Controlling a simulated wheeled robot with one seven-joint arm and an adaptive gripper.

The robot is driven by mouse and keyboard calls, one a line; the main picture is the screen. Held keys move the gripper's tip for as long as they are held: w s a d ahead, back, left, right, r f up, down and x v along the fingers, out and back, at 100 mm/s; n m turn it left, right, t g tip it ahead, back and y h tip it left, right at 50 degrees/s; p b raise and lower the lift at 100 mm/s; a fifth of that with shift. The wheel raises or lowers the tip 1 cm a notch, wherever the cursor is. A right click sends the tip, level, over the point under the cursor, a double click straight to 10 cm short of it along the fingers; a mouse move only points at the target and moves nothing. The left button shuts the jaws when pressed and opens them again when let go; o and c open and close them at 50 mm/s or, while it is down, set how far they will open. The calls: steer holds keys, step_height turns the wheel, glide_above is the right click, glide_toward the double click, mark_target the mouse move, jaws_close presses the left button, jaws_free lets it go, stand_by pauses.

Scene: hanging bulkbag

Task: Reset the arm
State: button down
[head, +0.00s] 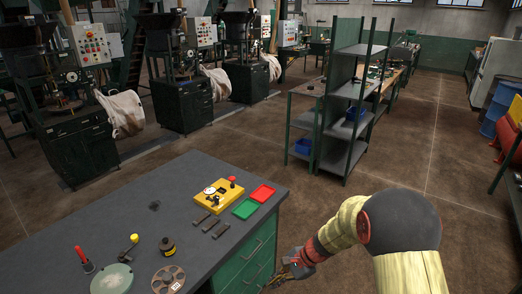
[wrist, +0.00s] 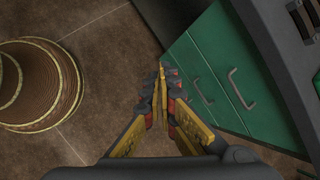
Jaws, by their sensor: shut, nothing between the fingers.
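My gripper (head: 277,283) hangs low at the bottom of the head view, just right of the green drawer cabinet, with my arm bent above it. In the wrist view my gripper (wrist: 162,72) points down with its fingertips together and nothing between them. It is beside the green drawers (wrist: 213,82) of the workbench and over the brown floor. In the head view the fingertips are small and partly cut off by the lower edge.
The grey workbench (head: 180,215) holds a yellow fixture (head: 219,195), red tray (head: 262,193), green tray (head: 245,209) and a reel (head: 168,279). A round ribbed object (wrist: 40,85) stands left in the wrist view. Shelving (head: 345,130) stands behind; floor right of the bench is open.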

steer(key=s+d+r+n+t+h, duration=0.1)
steer(key=s+d+r+n, duration=0.3)
steer(key=s+r, duration=0.4)
steer(key=s+d+r+n+t+h, duration=0.2)
steer(key=s+d+r+n+h, duration=0.1)
steer(key=s+r, duration=0.6)
steer(key=s+d+r+n+t+h, duration=0.2)
steer(key=s+d+r+n, duration=0.4)
steer(key=r, duration=0.8)
steer(key=s+d, duration=0.1)
steer(key=s, duration=0.2)
steer(key=shift+s+r+h, duration=0.15)
steer(key=shift+s+h, duration=0.1)
steer(key=shift+h, duration=0.05)
